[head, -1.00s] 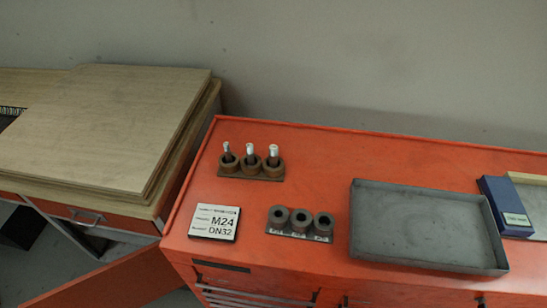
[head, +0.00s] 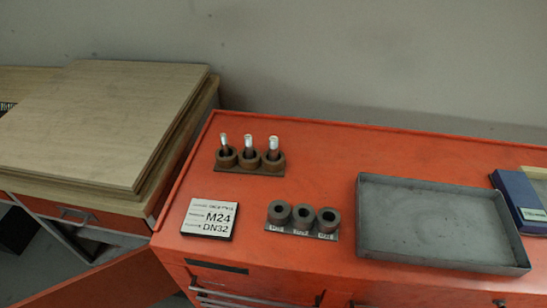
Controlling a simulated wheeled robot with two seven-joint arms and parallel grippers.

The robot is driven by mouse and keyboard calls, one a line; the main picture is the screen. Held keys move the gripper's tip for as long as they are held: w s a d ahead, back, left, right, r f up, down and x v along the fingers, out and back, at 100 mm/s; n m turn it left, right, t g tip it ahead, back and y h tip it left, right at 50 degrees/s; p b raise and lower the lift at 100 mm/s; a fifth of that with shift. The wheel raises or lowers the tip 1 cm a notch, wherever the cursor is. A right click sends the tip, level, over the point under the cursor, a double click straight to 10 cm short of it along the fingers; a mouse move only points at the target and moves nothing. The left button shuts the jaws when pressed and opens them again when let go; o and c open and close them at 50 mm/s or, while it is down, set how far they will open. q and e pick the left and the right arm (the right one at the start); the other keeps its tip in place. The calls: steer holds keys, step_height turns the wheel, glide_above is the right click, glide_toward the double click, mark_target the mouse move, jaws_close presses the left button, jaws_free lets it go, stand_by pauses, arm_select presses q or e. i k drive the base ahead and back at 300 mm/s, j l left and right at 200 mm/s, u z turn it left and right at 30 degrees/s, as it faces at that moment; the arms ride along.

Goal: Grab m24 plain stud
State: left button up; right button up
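Three upright studs with bright tops stand in brown round holders on a small plate at the back left of the orange cabinet top. They are the left stud (head: 224,142), the middle stud (head: 247,146) and the right stud (head: 273,147). The right one looks thickest; I cannot read any size on them, so I cannot tell which is the M24 plain stud. A white sign (head: 209,218) in front of them reads M24 and DN32. Neither of my grippers is in view.
Three grey rings (head: 303,216) sit on a labelled plate in front of the studs. A grey metal tray (head: 440,261) lies to the right, with a blue box (head: 517,203) beyond it. Wooden boards (head: 105,120) lie on a bench at left. A wall stands behind the orange cabinet (head: 340,150).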

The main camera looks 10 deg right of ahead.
mark_target(272, 140)
steer(key=k+l, duration=0.15)
steer(key=l, duration=0.25)
steer(key=k+l, duration=0.15)
steer(key=l, duration=0.25)
steer(key=k+l, duration=0.15)
steer(key=l, duration=0.25)
steer(key=k+l+u, duration=0.1)
steer(key=l, duration=0.35)
steer(key=k+l, duration=0.2)
steer(key=l, duration=0.2)
steer(key=k+l, duration=0.15)
steer(key=l, duration=0.25)
